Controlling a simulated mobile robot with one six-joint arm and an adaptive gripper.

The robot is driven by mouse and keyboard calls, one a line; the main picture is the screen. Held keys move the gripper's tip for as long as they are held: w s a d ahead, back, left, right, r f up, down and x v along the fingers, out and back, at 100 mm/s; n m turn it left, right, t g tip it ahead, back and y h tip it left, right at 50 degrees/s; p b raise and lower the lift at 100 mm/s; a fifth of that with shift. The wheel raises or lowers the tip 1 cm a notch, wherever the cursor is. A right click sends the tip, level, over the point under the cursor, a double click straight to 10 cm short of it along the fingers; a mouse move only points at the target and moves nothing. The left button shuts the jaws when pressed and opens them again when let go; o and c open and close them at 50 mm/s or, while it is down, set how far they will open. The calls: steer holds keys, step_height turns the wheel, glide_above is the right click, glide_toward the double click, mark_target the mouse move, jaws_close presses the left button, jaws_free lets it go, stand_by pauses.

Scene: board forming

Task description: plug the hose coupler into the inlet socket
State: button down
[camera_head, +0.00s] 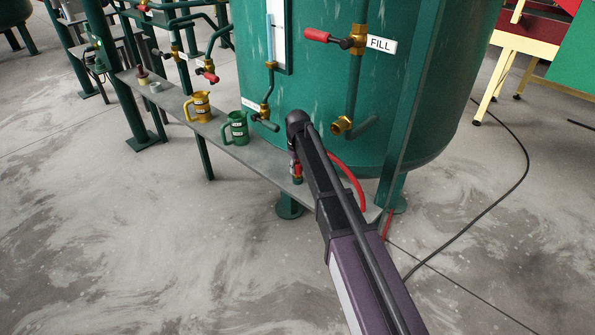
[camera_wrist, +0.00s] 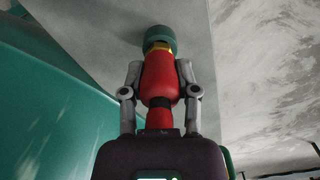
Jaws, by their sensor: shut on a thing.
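My gripper (camera_wrist: 160,95) is shut on the red hose coupler (camera_wrist: 159,76), with a grey finger on each side of it. The coupler's brass collar meets a dark green round piece (camera_wrist: 160,38) on the shelf; I cannot tell whether it is seated in it. In the head view the red coupler (camera_head: 297,170) is small and partly hidden by my gripper at the shelf's near end. A red hose (camera_head: 349,177) curves out behind my arm. A brass socket (camera_head: 342,125) sits at the lower end of the pipe under the FILL label, apart from the coupler.
The big green tank (camera_head: 430,110) stands close behind my arm. A red-handled valve (camera_head: 335,38) and a smaller brass valve (camera_head: 265,110) stick out from it. A yellow mug (camera_head: 200,106) and a green mug (camera_head: 236,128) stand on the grey shelf (camera_head: 262,162). The floor in front is clear.

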mark_target(298, 162)
steer(key=shift+r+p, duration=1.85)
steer(key=shift+r, duration=0.1)
steer(key=s+d+r+t+h, duration=0.2)
steer(key=s+r+t+h, duration=0.9)
steer(key=s+r, duration=0.7)
steer(key=shift+s+d+r+t, duration=0.15)
steer(key=shift+s+t, duration=0.75)
steer(key=shift+t, duration=0.7)
steer(key=shift+w+d, duration=0.15)
steer(key=shift+w, duration=0.05)
steer(key=shift+x, duration=2.65)
